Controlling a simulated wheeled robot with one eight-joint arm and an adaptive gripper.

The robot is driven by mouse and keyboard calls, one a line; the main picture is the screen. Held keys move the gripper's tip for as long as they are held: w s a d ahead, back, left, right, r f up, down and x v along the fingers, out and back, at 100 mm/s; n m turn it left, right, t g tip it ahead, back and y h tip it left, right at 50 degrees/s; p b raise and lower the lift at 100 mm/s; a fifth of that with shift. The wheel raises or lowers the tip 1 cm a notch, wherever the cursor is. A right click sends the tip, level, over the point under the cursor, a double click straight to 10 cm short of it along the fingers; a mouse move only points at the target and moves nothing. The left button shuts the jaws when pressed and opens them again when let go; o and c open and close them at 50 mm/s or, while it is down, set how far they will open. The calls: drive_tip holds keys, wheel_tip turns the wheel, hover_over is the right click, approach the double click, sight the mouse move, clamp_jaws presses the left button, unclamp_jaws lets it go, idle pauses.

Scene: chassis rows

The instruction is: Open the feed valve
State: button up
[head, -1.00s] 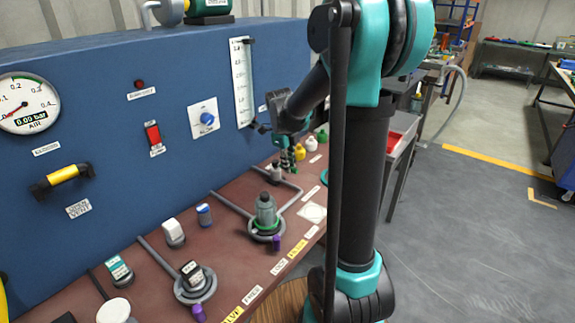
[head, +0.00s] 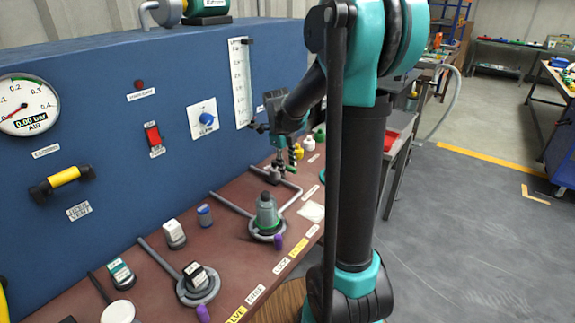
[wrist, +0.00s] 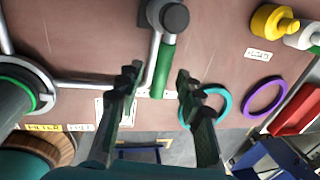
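The feed valve appears to be the grey pipe fitting with a green lever handle (wrist: 167,66) at the top middle of the wrist view. The fitting's grey round top (wrist: 172,17) lies just beyond the fingers. My gripper (wrist: 159,72) is open, with one dark finger on each side of the green handle and gaps visible on both sides. In the head view my gripper (head: 284,165) points down at the grey fitting (head: 271,175) at the far end of the bench. There the fingers partly hide the handle, and contact cannot be told.
A green-grey filter (head: 267,211) stands on a round base nearer on the bench. Yellow (wrist: 270,22) and white bottles stand right of the valve. Teal (wrist: 206,106) and purple (wrist: 264,97) rings lie nearby. The blue panel (head: 110,130) rises behind the bench.

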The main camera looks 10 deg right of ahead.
wheel_tip(320, 180, up, 12)
drive_tip(key=s+a, duration=0.1)
drive_tip(key=shift+s+a+f, duration=0.15)
drive_tip(key=shift+s+a, duration=0.1)
drive_tip(key=shift+a, duration=0.1)
idle(0.4)
